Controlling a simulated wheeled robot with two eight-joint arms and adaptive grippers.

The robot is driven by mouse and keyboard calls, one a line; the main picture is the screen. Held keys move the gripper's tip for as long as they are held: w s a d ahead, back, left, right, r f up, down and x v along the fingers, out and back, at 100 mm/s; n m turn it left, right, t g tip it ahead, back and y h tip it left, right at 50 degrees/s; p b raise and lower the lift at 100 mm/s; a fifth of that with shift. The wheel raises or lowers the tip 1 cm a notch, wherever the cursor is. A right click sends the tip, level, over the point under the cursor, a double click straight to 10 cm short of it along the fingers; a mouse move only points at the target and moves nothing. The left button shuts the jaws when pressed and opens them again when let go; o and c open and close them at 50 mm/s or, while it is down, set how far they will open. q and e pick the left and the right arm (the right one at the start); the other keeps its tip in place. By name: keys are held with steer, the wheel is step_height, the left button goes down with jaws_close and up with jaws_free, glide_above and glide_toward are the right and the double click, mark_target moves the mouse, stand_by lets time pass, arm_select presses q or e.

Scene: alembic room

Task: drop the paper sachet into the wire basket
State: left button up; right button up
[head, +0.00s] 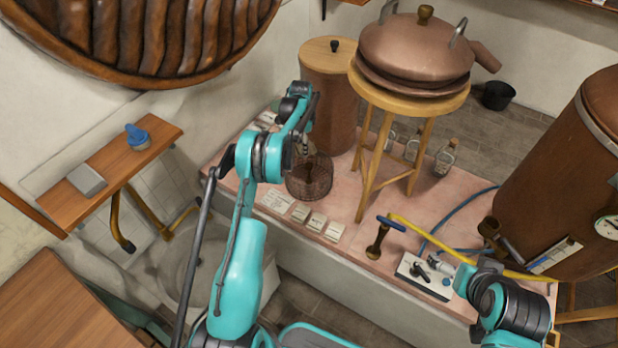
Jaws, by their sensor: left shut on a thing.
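The wire basket (309,182) is a round, dark mesh basket on the pink tiled counter. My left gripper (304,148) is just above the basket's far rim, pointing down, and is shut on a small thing. That thing is mostly hidden by the fingers and the basket; I take it to be the paper sachet, but its outline is not clear. Several pale paper sachets or cards, such as one (317,221), lie in a row on the counter in front of the basket. My right arm is at the lower right; its fingers are not clear.
A copper still (415,50) on a wooden stool (365,178) stands right of the basket. A copper drum (334,105) with a wooden lid is behind it. A white control box (425,277), a yellow hose (455,254) and a large copper tank (560,165) crowd the right.

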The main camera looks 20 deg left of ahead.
arm_select(q)
steer(key=shift+f+b, duration=0.45)
steer(key=shift+f, duration=1.05)
steer(key=o, duration=1)
step_height(320, 180, up, 12)
steer(key=shift+r, duration=0.1)
